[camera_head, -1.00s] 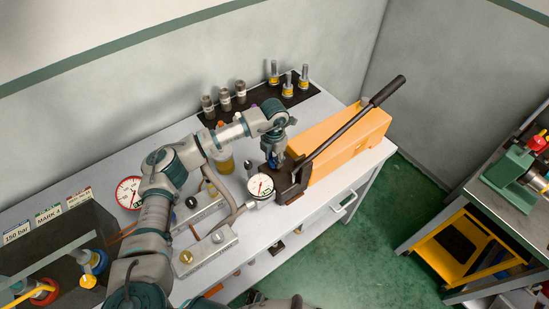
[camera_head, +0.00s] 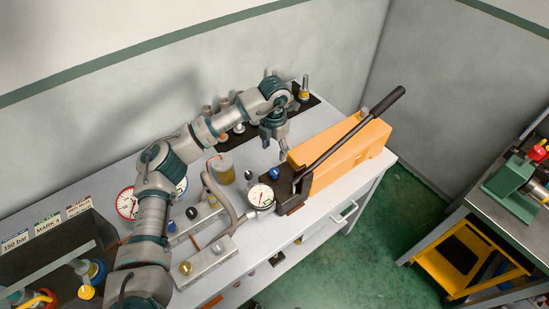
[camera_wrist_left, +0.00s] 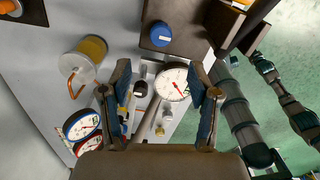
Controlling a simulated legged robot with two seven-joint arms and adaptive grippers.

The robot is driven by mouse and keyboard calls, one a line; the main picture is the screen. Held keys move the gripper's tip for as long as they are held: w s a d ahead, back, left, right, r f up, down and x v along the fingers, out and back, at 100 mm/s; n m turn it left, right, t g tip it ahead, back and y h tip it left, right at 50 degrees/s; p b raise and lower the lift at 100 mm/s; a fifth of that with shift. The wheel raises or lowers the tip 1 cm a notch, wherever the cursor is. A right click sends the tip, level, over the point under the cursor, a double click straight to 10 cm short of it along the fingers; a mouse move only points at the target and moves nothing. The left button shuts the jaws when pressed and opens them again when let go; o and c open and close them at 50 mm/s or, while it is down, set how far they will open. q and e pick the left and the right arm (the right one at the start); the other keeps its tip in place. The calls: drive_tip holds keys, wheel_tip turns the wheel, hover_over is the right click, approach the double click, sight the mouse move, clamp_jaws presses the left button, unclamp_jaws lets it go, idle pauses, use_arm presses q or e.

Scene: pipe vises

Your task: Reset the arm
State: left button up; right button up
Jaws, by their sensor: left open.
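My left arm reaches in from the lower left over the bench. My left gripper (camera_head: 280,146) is open and empty, pointing down, above the bench, to the left of the orange hand pump (camera_head: 345,152). In the left wrist view its two fingers (camera_wrist_left: 160,85) are spread with nothing held between them. Below and beyond them are a white dial gauge (camera_wrist_left: 172,84) and a blue knob (camera_wrist_left: 159,34) on the pump's dark block. My right gripper is not clearly seen in either view.
A long black lever (camera_head: 352,130) slants above the pump. An amber-filled cylinder (camera_head: 225,173) and grey valve blocks (camera_head: 208,262) stand on the bench (camera_head: 325,207). Metal fittings sit on a black mat (camera_head: 313,101) at the back. A green vise (camera_head: 513,187) is on another bench at right.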

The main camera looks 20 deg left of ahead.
use_arm(q)
drive_tip(key=shift+r, duration=0.65)
